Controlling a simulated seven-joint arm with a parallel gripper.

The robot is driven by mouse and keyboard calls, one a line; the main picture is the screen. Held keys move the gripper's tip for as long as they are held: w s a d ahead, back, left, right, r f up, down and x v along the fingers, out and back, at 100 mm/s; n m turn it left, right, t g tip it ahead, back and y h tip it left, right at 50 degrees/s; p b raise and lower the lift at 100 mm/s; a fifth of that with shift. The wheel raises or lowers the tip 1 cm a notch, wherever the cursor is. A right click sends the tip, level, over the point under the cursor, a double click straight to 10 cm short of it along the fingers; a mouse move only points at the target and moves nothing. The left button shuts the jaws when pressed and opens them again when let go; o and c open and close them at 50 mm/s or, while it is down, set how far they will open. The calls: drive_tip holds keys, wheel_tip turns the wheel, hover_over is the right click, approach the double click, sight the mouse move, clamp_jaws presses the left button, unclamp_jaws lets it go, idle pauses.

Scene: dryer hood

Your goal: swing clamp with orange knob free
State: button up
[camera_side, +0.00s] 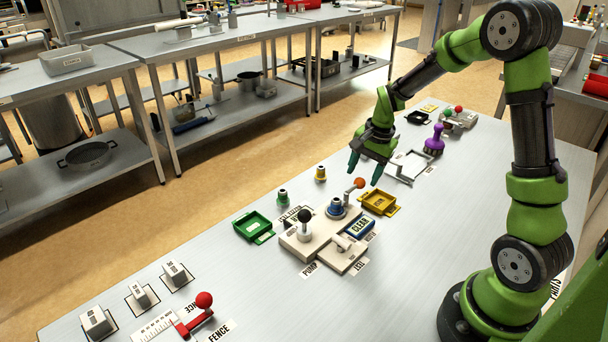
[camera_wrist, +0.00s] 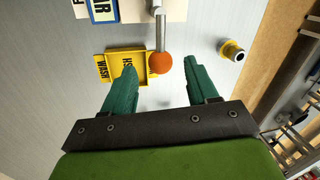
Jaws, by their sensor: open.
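The orange knob (camera_side: 359,183) sits at the end of a thin metal lever that leans up from a blue and grey clamp body (camera_side: 337,208) on the pale machine base (camera_side: 322,236). In the wrist view the orange knob (camera_wrist: 161,63) shows just ahead of the fingers, between their lines, with its metal rod (camera_wrist: 160,30) running toward the top edge. My gripper (camera_side: 365,172) is open and empty, above the table beside the knob. In the wrist view its two green fingers (camera_wrist: 165,78) stand wide apart. I see no contact with the knob.
A yellow tray (camera_side: 379,203) lies right of the clamp; a green tray (camera_side: 253,227) lies left. A black-knobbed pump lever (camera_side: 305,217) stands on the base. A yellow fitting (camera_side: 320,173) and green fitting (camera_side: 283,197) stand behind. A red-knobbed fence (camera_side: 202,308) is at front left.

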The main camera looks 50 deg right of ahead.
drive_tip(key=shift+w+f, duration=0.15)
drive_tip(key=shift+f, duration=0.55)
drive_tip(key=shift+w+f, duration=0.1)
drive_tip(key=shift+f, duration=0.6)
drive_tip(key=shift+c, duration=0.3)
clamp_jaws()
